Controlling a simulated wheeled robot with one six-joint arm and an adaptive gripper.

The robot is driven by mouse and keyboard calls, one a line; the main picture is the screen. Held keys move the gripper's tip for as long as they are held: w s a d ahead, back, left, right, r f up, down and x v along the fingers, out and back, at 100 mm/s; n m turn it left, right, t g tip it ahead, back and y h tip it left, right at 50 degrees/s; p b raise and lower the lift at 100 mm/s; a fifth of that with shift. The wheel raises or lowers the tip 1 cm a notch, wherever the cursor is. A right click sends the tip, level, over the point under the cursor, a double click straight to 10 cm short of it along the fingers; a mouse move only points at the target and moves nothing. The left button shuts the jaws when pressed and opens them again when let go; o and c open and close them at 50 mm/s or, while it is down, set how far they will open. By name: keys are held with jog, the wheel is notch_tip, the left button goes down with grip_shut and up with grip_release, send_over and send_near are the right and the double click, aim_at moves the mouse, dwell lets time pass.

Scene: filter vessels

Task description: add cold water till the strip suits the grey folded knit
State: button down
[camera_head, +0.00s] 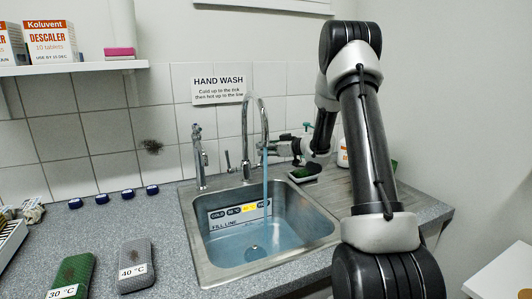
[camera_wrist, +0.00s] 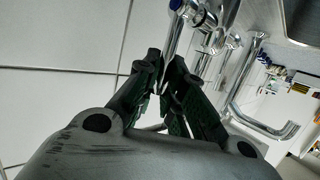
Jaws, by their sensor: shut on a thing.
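The grey folded knit (camera_head: 136,270) lies on the counter left of the sink, with a 40 °C tag. The strip (camera_head: 226,216) is on the sink's back wall; one segment right of centre is yellow, its text too small to read. Blue-tinted water (camera_head: 232,250) stands in the sink near the FILL LINE mark. A stream (camera_head: 266,185) falls into it from the tall curved tap (camera_head: 247,115). My gripper (camera_head: 263,149) is at that tap, shut on a slim chrome tap lever, which shows between the fingers (camera_wrist: 168,82) in the wrist view (camera_wrist: 172,45).
A green folded knit (camera_head: 74,270) tagged 30 °C lies at front left. A smaller tap (camera_head: 199,160) stands left of the tall one. Several blue caps (camera_head: 128,194) line the back counter. A sponge dish (camera_head: 304,175) sits right of the sink. My arm crosses the right side.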

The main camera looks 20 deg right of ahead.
jog(key=shift+w+m+g, duration=0.5)
jog(key=shift+w+g, duration=0.1)
jog(key=shift+g, duration=0.2)
jog(key=c, duration=1.5)
grip_release()
jog(key=v, duration=1.2)
jog(key=shift+a+r, duration=0.1)
